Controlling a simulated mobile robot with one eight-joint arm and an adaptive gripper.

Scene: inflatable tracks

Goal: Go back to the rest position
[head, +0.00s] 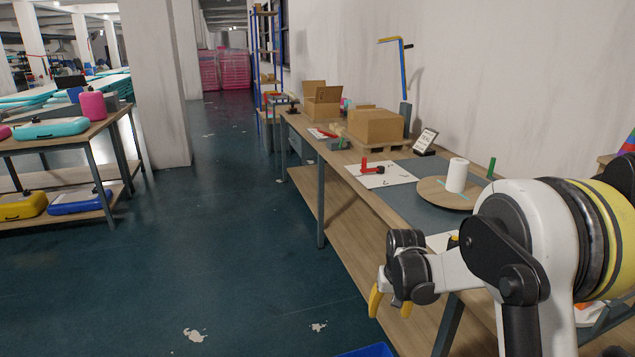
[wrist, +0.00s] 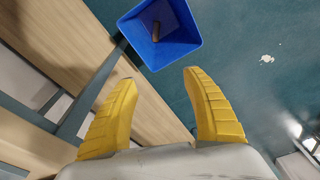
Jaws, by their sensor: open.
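My gripper (head: 390,300) has yellow fingers and hangs beside the front edge of the workbench (head: 340,215), pointing down. In the wrist view my gripper (wrist: 160,92) is open, with two ribbed yellow fingers wide apart and nothing between them. My white and black arm reaches in from the right of the head view. Below the fingers, a blue bin (wrist: 184,52) stands on the floor with a small brown object (wrist: 156,32) inside. Only a corner of the bin (head: 368,351) shows at the bottom of the head view.
The bench carries a round wooden board (head: 430,196) with a white cylinder (head: 457,175), a red tool (head: 372,168) on a white sheet, and cardboard boxes (head: 375,127). A table (head: 60,150) with coloured cases stands left. The dark floor (head: 230,240) between is clear.

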